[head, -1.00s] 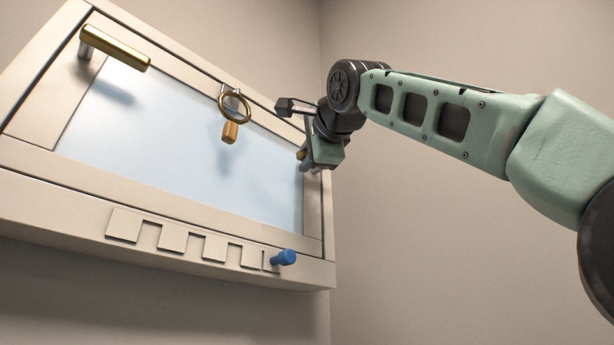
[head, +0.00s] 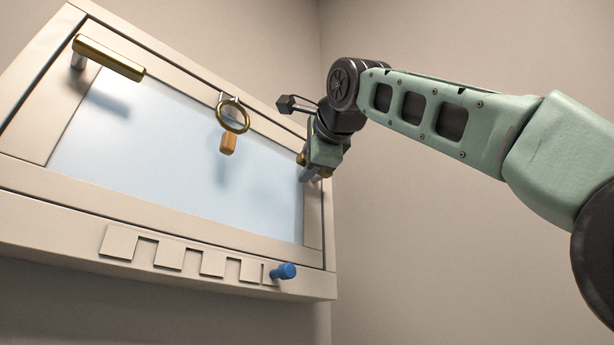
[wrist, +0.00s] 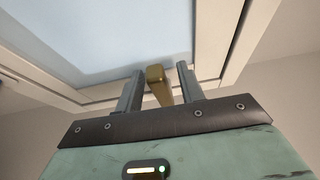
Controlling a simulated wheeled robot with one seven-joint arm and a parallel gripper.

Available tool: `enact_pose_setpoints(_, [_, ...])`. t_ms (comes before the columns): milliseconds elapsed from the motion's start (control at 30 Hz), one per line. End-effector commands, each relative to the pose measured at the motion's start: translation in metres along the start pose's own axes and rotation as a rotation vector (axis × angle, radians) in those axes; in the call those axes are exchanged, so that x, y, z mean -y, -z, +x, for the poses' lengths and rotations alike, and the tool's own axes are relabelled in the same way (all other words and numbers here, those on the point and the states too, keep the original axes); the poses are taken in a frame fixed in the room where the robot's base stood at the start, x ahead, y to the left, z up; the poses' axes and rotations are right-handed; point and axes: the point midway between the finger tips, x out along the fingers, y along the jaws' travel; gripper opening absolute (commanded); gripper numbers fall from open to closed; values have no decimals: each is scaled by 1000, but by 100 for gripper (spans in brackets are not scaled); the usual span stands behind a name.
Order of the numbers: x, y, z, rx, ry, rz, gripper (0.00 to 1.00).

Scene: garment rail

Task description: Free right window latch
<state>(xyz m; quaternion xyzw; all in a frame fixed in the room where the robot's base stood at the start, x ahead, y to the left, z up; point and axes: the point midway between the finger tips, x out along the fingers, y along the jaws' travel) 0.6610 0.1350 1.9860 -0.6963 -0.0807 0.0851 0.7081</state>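The right latch is a brass handle, mostly hidden behind my gripper in the head view; a bit of brass (head: 301,158) shows at its edge. In the wrist view the brass latch (wrist: 158,86) stands between my two grey fingers, with a gap visible to each side. My gripper (wrist: 160,69) is open around the latch, at the right side of the window frame (head: 314,215). In the head view my gripper (head: 313,172) covers that spot. The left latch (head: 108,58) is a brass bar lying across the upper left of the frame.
A brass ring (head: 233,115) with a wooden pull (head: 228,143) hangs from the top of the frame in front of the pale pane (head: 170,165). A blue peg (head: 284,271) sticks out at the lower right, beside a row of square plates (head: 168,254). Right of the window is bare wall.

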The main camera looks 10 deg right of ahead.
Motion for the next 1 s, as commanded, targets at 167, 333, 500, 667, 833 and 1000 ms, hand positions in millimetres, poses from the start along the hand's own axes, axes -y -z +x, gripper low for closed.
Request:
enact_pose_setpoints(167, [0,0,0,1,0,-1,38])
enact_pose_setpoints(333, [-1,-1,-4,2,1,-1,38])
enact_pose_setpoints(500, [-3,-1,-27,5,3,1,38])
enact_pose_setpoints(667, [-4,-1,-64,6,3,2,38])
enact_pose_setpoints(833, [-3,-2,-104,9,3,1,38])
enact_pose_setpoints(1000, [-2,-2,-140,8,2,1,38])
